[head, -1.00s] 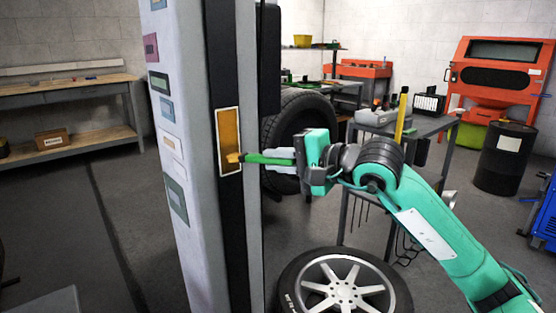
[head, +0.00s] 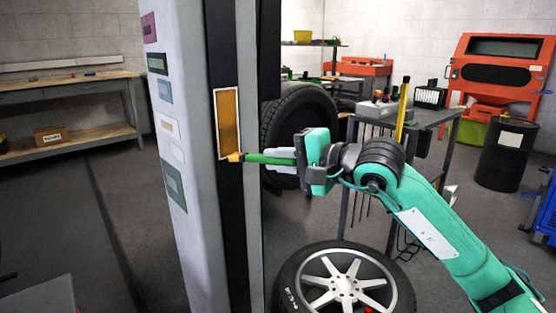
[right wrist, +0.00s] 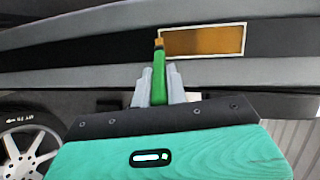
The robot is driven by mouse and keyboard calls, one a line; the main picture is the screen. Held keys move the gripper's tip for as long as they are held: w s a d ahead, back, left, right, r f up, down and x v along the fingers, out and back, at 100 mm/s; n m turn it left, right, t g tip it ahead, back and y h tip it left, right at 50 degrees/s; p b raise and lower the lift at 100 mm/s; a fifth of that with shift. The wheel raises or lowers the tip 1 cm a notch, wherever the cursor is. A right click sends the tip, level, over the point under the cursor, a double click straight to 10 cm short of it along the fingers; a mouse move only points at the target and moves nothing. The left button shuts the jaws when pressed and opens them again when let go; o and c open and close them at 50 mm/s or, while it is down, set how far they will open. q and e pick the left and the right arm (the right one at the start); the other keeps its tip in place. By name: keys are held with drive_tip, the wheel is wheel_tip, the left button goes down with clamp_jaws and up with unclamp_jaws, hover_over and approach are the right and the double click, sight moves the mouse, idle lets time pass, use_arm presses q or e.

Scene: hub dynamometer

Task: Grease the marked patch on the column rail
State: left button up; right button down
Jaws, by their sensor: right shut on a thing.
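The marked patch (head: 228,122) is an amber rectangle with a white border on the dark rail of the grey column (head: 185,200). It also shows in the right wrist view (right wrist: 208,41). My right gripper (head: 280,157) is shut on a green grease brush (head: 262,158) with a yellow-orange tip (head: 236,157). The brush points left, and its tip is at the lower edge of the patch. In the right wrist view the brush (right wrist: 159,75) stands between the fingers, its tip beside the patch's left end. Whether the tip touches the rail I cannot tell. My left gripper is not in view.
A wheel (head: 343,283) lies on the floor below my right arm, and a tyre (head: 300,115) stands behind the column. A grey tool table (head: 436,127) is behind the arm. A workbench (head: 60,88) stands at the far left.

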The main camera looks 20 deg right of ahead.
drive_tip(key=shift+s+d+b, duration=0.35)
drive_tip(key=shift+s+b, duration=0.1)
drive_tip(key=shift+s, duration=0.45)
drive_tip(key=shift+s+d+b, duration=0.3)
drive_tip(key=shift+s+b, duration=0.15)
drive_tip(key=shift+s, duration=0.5)
drive_tip(key=shift+s+d+b, duration=0.35)
drive_tip(key=shift+s+b, duration=0.1)
drive_tip(key=shift+s, duration=0.45)
drive_tip(key=s, duration=0.1)
drive_tip(key=s+d+b, duration=0.1)
drive_tip(key=shift+s, duration=0.4)
drive_tip(key=shift+w, duration=0.1)
